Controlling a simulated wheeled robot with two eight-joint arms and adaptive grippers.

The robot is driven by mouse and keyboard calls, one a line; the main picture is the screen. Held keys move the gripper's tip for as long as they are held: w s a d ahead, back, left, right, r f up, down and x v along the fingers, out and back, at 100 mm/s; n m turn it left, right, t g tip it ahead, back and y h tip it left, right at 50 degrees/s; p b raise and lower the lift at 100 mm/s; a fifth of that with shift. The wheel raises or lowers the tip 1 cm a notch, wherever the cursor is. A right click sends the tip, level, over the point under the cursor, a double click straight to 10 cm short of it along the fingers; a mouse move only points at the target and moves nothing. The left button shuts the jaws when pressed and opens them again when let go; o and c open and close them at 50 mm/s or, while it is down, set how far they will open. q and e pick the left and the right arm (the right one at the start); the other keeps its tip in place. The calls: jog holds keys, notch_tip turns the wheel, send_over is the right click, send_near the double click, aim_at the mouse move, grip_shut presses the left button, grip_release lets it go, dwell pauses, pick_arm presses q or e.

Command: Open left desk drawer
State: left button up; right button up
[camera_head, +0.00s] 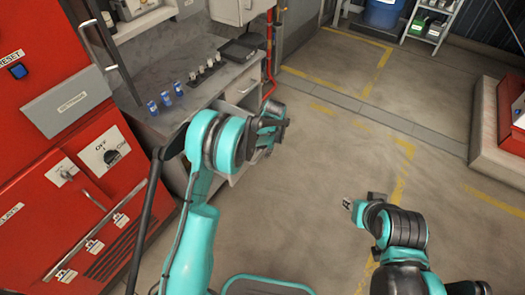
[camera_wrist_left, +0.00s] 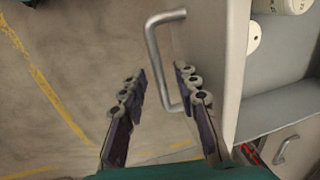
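The left desk drawer's pale front (camera_wrist_left: 212,60) fills the middle of the left wrist view, with a grey bar handle (camera_wrist_left: 155,55) on it. The drawer stands pulled out, and its inside shows to the right of the front. In the head view it is largely hidden behind my left arm. My left gripper (camera_wrist_left: 160,105) is open, with a finger either side of the handle's lower part and a gap between them. It also shows in the head view (camera_head: 272,128) beside the desk (camera_head: 190,95). My right gripper (camera_head: 348,204) is over bare floor; its fingers are too small to judge.
White round items (camera_wrist_left: 254,36) lie inside the drawer. Another drawer (camera_head: 242,88) with a handle is further along the desk. Red electrical cabinets (camera_head: 50,120) stand at the left. Blue-ended parts (camera_head: 165,97) stand on the desktop. The floor (camera_head: 310,170) right of the desk is clear.

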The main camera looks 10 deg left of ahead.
pick_arm(q)
jog(key=shift+r, duration=0.1)
notch_tip(320, 180, up, 12)
jog(key=d, duration=0.2)
jog(key=shift+s, duration=0.45)
jog(key=s+a+r+n+t+h, duration=0.1)
jog(key=s+a+r+n+t, duration=0.3)
jog(key=s+r, duration=0.9)
jog(key=s+a+f+t, duration=0.1)
jog(key=s, duration=0.7)
jog(key=s+a+f+t+h, duration=0.1)
jog(key=s+a+f, duration=0.1)
jog(key=s, duration=0.5)
jog(key=shift+s+a, duration=0.25)
jog(key=shift+s, duration=0.1)
